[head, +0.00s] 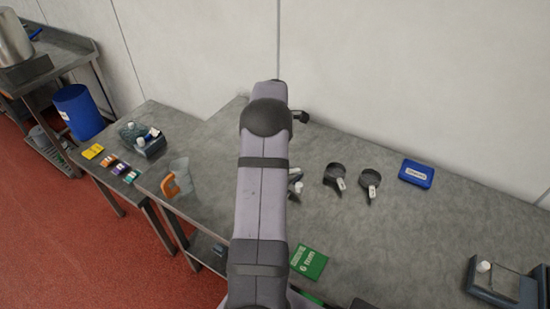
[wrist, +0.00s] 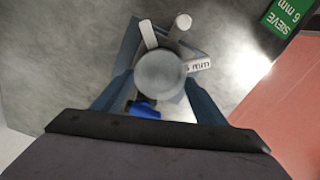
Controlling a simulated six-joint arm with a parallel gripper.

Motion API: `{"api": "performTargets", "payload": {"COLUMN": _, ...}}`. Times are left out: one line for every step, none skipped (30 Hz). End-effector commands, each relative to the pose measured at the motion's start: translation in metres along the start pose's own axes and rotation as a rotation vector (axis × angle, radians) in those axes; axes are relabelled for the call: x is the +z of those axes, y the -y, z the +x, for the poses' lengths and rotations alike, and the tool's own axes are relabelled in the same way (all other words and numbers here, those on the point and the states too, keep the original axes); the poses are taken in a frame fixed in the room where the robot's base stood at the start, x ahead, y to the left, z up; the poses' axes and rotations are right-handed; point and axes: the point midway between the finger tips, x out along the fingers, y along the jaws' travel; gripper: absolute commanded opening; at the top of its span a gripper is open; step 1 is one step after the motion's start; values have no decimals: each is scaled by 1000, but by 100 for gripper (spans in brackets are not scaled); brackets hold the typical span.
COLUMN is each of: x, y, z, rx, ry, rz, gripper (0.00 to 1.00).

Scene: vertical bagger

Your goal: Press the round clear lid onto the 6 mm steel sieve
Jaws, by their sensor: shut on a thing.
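In the wrist view my gripper (wrist: 160,88) points down, its two blue-grey fingers shut on a round, pale grey piece (wrist: 160,72), which I take to be the clear lid, probably by its knob. The lid's clear rim is hard to make out. Directly beneath it is the 6 mm sieve, mostly covered; its white "6 mm" tag (wrist: 198,65) shows at the right. Whether lid and sieve touch, I cannot tell. In the head view my arm hides the gripper and most of this sieve; a small part (head: 296,187) shows beside the arm.
A green "SIEVE 6 mm" card (head: 308,262) lies near the front edge. Two more dark sieves (head: 335,175) (head: 370,182) and a blue box (head: 416,173) stand to the right. A tray with a clear cover (head: 505,283) is at far right. The wall is behind.

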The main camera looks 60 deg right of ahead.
Motion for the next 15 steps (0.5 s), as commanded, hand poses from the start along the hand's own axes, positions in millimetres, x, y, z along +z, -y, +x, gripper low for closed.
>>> {"api": "performTargets", "payload": {"x": 0, "y": 0, "z": 1, "rx": 0, "ry": 0, "rz": 0, "gripper": 44}}
{"api": "performTargets", "payload": {"x": 0, "y": 0, "z": 1, "rx": 0, "ry": 0, "rz": 0, "gripper": 44}}
{"api": "performTargets", "payload": {"x": 0, "y": 0, "z": 2, "rx": 0, "ry": 0, "rz": 0, "gripper": 44}}
{"api": "performTargets", "payload": {"x": 0, "y": 0, "z": 2, "rx": 0, "ry": 0, "rz": 0, "gripper": 44}}
{"api": "performTargets", "payload": {"x": 0, "y": 0, "z": 2, "rx": 0, "ry": 0, "rz": 0, "gripper": 44}}
{"api": "performTargets", "payload": {"x": 0, "y": 0, "z": 3, "rx": 0, "ry": 0, "rz": 0, "gripper": 44}}
{"api": "performTargets", "payload": {"x": 0, "y": 0, "z": 3, "rx": 0, "ry": 0, "rz": 0, "gripper": 44}}
{"api": "performTargets", "payload": {"x": 0, "y": 0, "z": 4, "rx": 0, "ry": 0, "rz": 0, "gripper": 44}}
{"api": "performTargets", "payload": {"x": 0, "y": 0, "z": 4, "rx": 0, "ry": 0, "rz": 0, "gripper": 44}}
{"api": "performTargets", "payload": {"x": 0, "y": 0, "z": 4, "rx": 0, "ry": 0, "rz": 0, "gripper": 44}}
{"api": "performTargets", "payload": {"x": 0, "y": 0, "z": 5, "rx": 0, "ry": 0, "rz": 0, "gripper": 44}}
{"api": "performTargets", "payload": {"x": 0, "y": 0, "z": 5, "rx": 0, "ry": 0, "rz": 0, "gripper": 44}}
{"api": "performTargets", "payload": {"x": 0, "y": 0, "z": 5, "rx": 0, "ry": 0, "rz": 0, "gripper": 44}}
{"api": "performTargets", "payload": {"x": 0, "y": 0, "z": 6, "rx": 0, "ry": 0, "rz": 0, "gripper": 44}}
{"api": "performTargets", "payload": {"x": 0, "y": 0, "z": 6, "rx": 0, "ry": 0, "rz": 0, "gripper": 44}}
